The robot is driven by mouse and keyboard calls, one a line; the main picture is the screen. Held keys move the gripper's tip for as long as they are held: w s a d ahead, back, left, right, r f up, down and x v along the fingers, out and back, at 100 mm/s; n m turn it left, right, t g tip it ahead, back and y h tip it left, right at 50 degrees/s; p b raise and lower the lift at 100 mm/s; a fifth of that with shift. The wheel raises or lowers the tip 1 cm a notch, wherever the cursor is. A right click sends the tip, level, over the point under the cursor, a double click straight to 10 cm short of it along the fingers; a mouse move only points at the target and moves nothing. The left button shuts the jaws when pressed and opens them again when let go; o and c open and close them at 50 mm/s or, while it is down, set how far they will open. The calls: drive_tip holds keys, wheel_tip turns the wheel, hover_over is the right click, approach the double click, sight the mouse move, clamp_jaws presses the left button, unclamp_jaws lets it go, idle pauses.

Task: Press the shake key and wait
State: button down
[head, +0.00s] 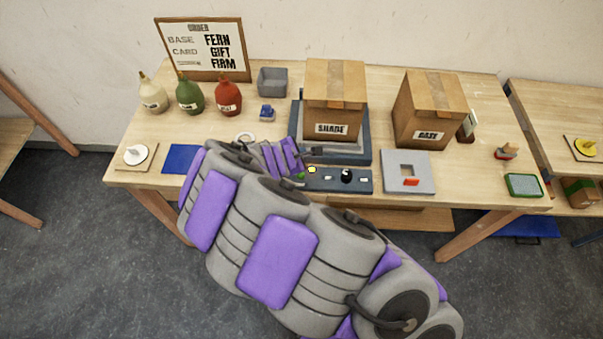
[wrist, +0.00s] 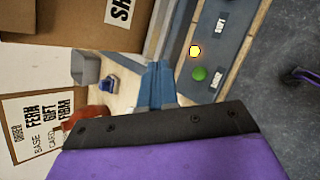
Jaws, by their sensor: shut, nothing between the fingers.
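The control panel (head: 338,180) lies along the front of the table, before the dark blue-grey platform (head: 363,152). It carries a green key (head: 300,176), a yellow key (head: 312,170) and a black knob (head: 347,175). The wrist view shows the yellow key (wrist: 195,51) and green key (wrist: 199,74) close by; their small labels are not clearly readable, so I cannot tell which is the shake key. My gripper (head: 314,152) is shut and empty, just behind the yellow key in the head view; contact cannot be told. A cardboard box marked SHADE (head: 333,95) stands on the platform.
A BASE box (head: 427,115) and a grey plate (head: 407,160) stand to the right. Red (head: 229,97), green (head: 189,96) and cream (head: 152,95) bottles stand left, below the order board (head: 204,48). A grey bin (head: 272,81) and a blue stamp-like object (head: 267,113) are near the platform.

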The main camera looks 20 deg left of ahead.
drive_tip(key=shift+f+b, duration=0.5)
drive_tip(key=shift+f, duration=0.15)
drive_tip(key=b, duration=0.6)
hover_over(300, 177)
wheel_tip(300, 177, down, 7)
drive_tip(key=shift+r, duration=0.1)
drive_tip(key=shift+a+f, duration=0.1)
drive_tip(key=shift+f, duration=0.3)
idle(1.0)
drive_tip(key=shift+f, duration=0.35)
